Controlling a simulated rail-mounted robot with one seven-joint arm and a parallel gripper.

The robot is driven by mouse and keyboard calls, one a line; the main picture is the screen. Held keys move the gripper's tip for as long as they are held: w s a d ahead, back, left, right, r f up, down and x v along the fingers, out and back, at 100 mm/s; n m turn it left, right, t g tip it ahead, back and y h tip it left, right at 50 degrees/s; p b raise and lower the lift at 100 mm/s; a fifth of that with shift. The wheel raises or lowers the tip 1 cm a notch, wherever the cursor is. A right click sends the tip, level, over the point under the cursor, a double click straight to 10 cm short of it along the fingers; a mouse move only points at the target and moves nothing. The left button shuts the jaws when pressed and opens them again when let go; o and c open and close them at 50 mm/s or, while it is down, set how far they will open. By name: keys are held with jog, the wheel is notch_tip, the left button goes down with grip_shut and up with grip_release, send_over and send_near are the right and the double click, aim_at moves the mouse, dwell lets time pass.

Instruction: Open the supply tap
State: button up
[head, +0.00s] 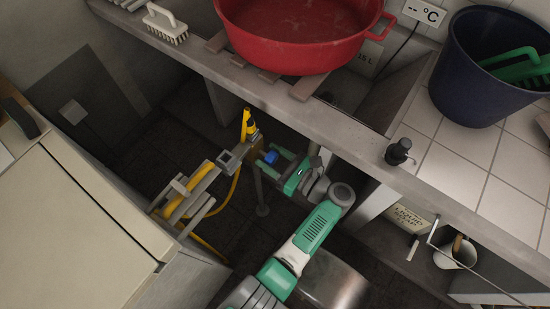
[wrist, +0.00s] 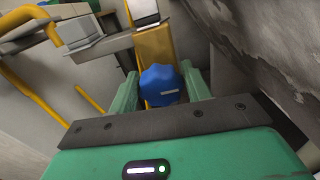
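The supply tap's blue knob (head: 271,157) sits below the concrete counter, near the yellow hose. In the wrist view the ridged blue knob (wrist: 160,86) has a small pale mark on its face and lies between my two green fingers. My gripper (head: 274,160) reaches in under the counter edge, and in the wrist view its fingers (wrist: 161,80) stand apart, one on each side of the knob. They look open around it; whether either finger touches the knob I cannot tell. A yellow body (wrist: 155,45) shows behind the knob.
A yellow hose (head: 232,187) and a hose reel (head: 187,193) are left of my gripper. The concrete counter (head: 330,116) overhangs it and carries a red tub (head: 300,40) and a dark blue bucket (head: 475,80). A beige cabinet (head: 75,230) stands at the left.

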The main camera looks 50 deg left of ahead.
jog(key=shift+o, duration=0.9)
jog(key=shift+d, duration=0.1)
jog(key=w+d, duration=0.1)
jog(key=d, duration=0.5)
jog(key=shift+w+d, duration=0.15)
jog(key=shift+d, duration=0.25)
